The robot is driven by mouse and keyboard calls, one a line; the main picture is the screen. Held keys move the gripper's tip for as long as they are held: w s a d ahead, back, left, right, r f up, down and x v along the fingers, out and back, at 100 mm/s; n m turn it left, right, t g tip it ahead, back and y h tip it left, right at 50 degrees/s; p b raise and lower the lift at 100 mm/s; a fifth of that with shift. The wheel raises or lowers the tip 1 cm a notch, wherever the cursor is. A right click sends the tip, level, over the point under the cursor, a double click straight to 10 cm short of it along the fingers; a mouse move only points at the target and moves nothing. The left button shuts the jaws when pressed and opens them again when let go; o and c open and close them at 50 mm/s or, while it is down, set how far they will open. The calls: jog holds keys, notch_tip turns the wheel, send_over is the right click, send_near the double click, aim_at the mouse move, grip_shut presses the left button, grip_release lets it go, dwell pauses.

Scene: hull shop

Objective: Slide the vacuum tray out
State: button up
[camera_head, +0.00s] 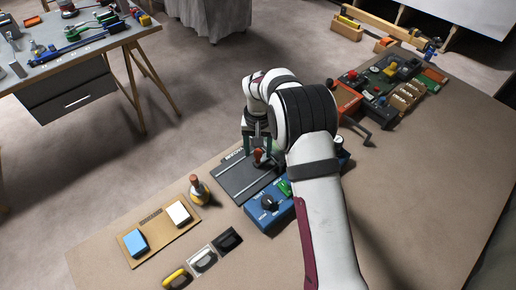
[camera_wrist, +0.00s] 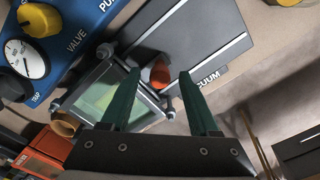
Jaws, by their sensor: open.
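The dark grey flat vacuum board (camera_head: 240,182) has pale lines and a label on its far edge. In the wrist view this board (camera_wrist: 215,50) shows part of the word "VACUUM". A red-orange knob (camera_head: 259,158) stands near its far edge. In the wrist view the knob (camera_wrist: 160,72) lies between the fingertips, with a gap on both sides. My gripper (camera_wrist: 159,76) is open with green fingers and holds nothing. In the head view my gripper (camera_head: 258,149) is over the far part of the board. I cannot tell whether the fingers touch the knob.
A blue box (camera_head: 262,220) with a dark knob stands right of the board. In the wrist view a blue housing (camera_wrist: 65,18) and a framed greenish pane (camera_wrist: 108,92) are close to the left finger. A bottle (camera_head: 199,192) stands left. A tan panel (camera_head: 160,228) lies front left.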

jog(key=shift+c, duration=0.2)
grip_shut()
dwell(1.3)
